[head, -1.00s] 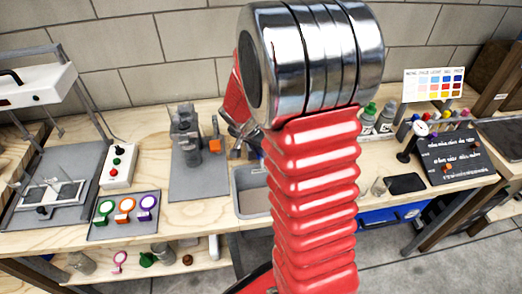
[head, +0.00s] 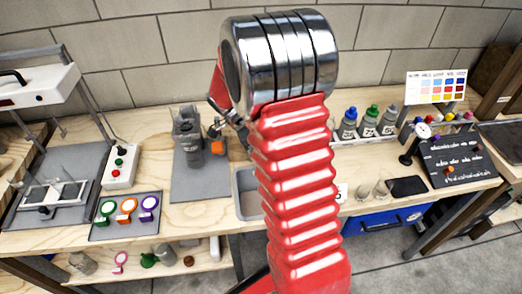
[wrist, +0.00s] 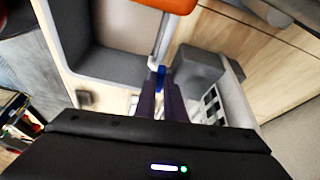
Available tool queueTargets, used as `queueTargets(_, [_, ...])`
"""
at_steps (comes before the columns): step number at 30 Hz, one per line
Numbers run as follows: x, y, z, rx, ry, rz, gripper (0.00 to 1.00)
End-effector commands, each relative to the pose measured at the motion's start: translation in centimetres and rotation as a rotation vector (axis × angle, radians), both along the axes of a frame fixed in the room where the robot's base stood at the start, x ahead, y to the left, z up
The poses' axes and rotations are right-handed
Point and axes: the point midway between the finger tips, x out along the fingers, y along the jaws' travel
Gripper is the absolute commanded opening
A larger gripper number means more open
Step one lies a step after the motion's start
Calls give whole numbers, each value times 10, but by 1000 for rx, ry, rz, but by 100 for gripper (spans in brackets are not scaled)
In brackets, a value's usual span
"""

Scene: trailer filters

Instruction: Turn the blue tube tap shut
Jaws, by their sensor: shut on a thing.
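The blue tube tap (wrist: 158,71) shows as a small blue piece at the lower end of a thin pale tube in the wrist view. My gripper (wrist: 161,82) is shut on it, with its two dark fingers reaching up to the blue piece. Much of the tap is hidden between the fingertips, so I cannot tell how its handle is turned. In the head view my red arm hides the tap, and only part of my wrist shows beside the metal joint.
A grey basin (wrist: 108,58) lies left of the tap. An orange part (wrist: 172,4) is above the tube. A grey machine (head: 187,130) with an orange piece (head: 217,148) stands left of my arm. Several bottles (head: 368,122) stand to the right.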

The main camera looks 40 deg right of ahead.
Motion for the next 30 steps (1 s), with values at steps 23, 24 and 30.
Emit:
queueTargets(23, [-2,-1,-1,-1,6,-25,28])
queueTargets(24, [-2,0,-1,0,6,-25,28])
queueTargets(30, [0,0,0,0,1,-22,28])
